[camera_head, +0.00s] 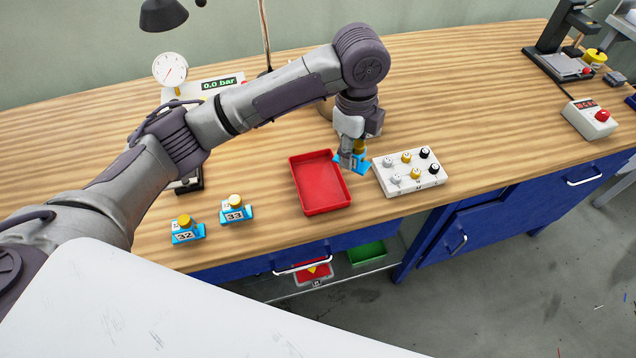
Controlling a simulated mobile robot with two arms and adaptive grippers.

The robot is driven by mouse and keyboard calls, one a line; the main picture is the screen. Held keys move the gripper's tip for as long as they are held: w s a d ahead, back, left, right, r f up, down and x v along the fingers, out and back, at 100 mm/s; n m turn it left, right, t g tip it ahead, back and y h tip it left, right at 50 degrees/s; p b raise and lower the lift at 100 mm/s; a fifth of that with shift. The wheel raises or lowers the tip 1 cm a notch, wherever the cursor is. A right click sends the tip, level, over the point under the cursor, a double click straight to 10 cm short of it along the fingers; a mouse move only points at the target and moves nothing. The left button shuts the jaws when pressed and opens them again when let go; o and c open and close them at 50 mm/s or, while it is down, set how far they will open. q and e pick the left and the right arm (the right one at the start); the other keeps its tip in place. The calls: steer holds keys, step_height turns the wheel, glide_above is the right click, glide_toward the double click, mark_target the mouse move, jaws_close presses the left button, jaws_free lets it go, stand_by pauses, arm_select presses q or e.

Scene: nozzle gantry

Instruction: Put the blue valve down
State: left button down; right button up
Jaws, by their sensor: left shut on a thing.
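My left gripper (350,158) points down between the red tray and the white nozzle block. It is shut on a blue valve (347,168) with a yellow top; the fingers hide part of it. I cannot tell whether this valve touches the table. My right gripper is not in view.
The empty red tray (322,207) lies left of the gripper. The white block (388,189) with several knobs stands right of it. A gauge (170,69) is at the back left. The wooden tabletop (480,110) between is clear.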

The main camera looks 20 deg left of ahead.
arm_select(q)
steer(key=w+d+m, duration=0.3)
steer(key=d+m, duration=0.1)
steer(key=m, duration=0.2)
steer(key=m+p, duration=0.2)
steer(key=p, duration=0.1)
glide_above(319, 184)
steer(key=f, duration=0.6)
steer(key=shift+w+d+f, duration=0.1)
steer(key=shift+d+f, duration=0.2)
steer(key=shift+f, duration=0.1)
steer(key=shift+a+f, duration=0.2)
steer(key=shift+a, duration=0.1)
steer(key=shift+a+f, duration=0.1)
steer(key=shift+f, duration=0.1)
step_height(319, 184, down, 3)
steer(key=shift+f+p, duration=0.15)
steer(key=shift+p, duration=0.55)
steer(key=shift+f, duration=0.3)
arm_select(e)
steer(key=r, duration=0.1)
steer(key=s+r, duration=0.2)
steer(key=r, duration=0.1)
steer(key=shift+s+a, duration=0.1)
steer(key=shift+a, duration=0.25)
arm_select(q)
steer(key=shift+f, duration=0.15)
